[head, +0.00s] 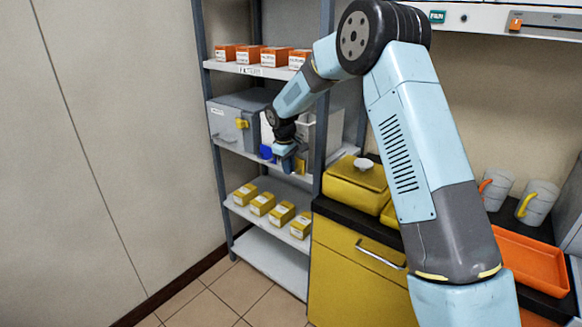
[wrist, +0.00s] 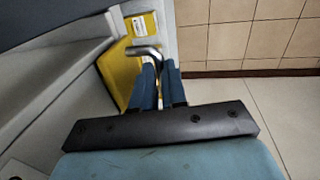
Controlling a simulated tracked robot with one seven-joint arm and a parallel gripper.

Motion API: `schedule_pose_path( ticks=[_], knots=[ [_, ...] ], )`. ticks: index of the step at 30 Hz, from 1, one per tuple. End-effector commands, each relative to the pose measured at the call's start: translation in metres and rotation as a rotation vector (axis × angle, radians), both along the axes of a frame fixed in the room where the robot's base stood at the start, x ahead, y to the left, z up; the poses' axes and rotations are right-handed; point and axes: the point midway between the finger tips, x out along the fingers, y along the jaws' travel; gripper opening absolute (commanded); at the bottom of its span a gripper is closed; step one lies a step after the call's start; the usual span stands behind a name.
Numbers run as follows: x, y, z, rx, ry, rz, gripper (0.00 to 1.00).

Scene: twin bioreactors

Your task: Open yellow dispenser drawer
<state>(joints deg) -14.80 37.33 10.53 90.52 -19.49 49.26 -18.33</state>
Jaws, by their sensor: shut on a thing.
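The yellow drawer (wrist: 118,72) shows in the wrist view as a yellow front with a metal bar handle (wrist: 145,50). The two blue fingers of my gripper (wrist: 159,75) are shut on this handle. In the head view my gripper (head: 289,164) is at the middle shelf, and a small patch of the yellow drawer (head: 301,166) shows beside it. A pale dispenser body (head: 306,130) stands behind, partly hidden by my arm and the shelf post. How far the drawer stands out is hard to tell.
A grey box with a yellow latch (head: 242,123) and a blue part (head: 266,152) sit left of my gripper. Orange boxes (head: 274,57) stand above, yellow boxes (head: 281,213) below. A yellow cabinet (head: 345,275) is at the right. The floor in front of the shelves is clear.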

Motion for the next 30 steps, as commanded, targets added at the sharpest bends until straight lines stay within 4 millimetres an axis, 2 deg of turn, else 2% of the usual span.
schedule_pose_path(
  ticks=[9, 13, 17, 26, 27, 30],
  knots=[
    [-0.058, 0.046, 0.000, -0.001, 0.002, 0.006, 0.00],
    [-0.077, 0.060, 0.000, 0.000, 0.000, 0.003, 0.00],
    [-0.084, 0.066, 0.000, 0.001, 0.000, 0.002, 0.00],
    [-0.085, 0.067, 0.000, 0.001, 0.000, 0.001, 0.00],
    [-0.085, 0.067, 0.000, 0.001, 0.000, 0.001, 0.16],
    [-0.085, 0.067, 0.000, 0.001, 0.000, 0.001, 0.26]
  ],
)
